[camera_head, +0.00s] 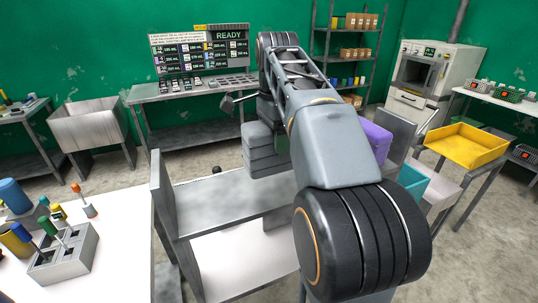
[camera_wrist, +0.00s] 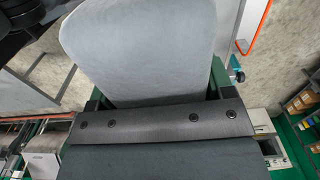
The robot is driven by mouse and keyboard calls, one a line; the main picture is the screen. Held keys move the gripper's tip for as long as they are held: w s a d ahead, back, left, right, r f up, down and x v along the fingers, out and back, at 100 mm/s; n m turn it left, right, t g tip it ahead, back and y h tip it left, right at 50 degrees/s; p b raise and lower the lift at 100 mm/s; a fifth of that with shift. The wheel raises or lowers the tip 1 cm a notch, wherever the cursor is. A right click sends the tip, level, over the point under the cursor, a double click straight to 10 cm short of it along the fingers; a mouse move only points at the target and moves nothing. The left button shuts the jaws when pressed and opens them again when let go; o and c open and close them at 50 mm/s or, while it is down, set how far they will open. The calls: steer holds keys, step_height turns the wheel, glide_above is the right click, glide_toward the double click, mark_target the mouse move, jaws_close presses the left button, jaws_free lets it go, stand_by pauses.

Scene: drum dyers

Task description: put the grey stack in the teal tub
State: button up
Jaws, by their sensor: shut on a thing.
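The grey stack (camera_head: 262,152) shows left of my arm in the head view, as several folded grey layers. My gripper (camera_head: 268,110) is shut on it from above, partly hidden behind my arm. In the wrist view a broad pale grey face of the stack (camera_wrist: 140,45) fills the upper middle, between the fingers of my gripper (camera_wrist: 155,98). I cannot tell whether the stack's underside touches anything. The teal tub (camera_head: 412,181) stands right of my arm, partly hidden by it.
A grey-topped bench with upright end panels (camera_head: 225,196) lies below the stack. A yellow tray (camera_head: 468,146) sits on a table at right. A rack with colored-handled tools (camera_head: 63,252) stands at front left. A sink (camera_head: 90,125) and a display board (camera_head: 200,50) are behind.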

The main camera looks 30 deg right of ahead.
steer(key=w+f, duration=0.1)
steer(key=f, duration=0.1)
steer(key=w+f, duration=0.2)
steer(key=f, duration=0.1)
steer(key=w+f, duration=0.2)
steer(key=f, duration=0.1)
steer(key=shift+d+p, duration=0.15)
steer(key=shift+p, duration=0.2)
steer(key=shift+f, duration=0.5)
steer(key=shift+f, duration=0.1)
steer(key=o, duration=1.2)
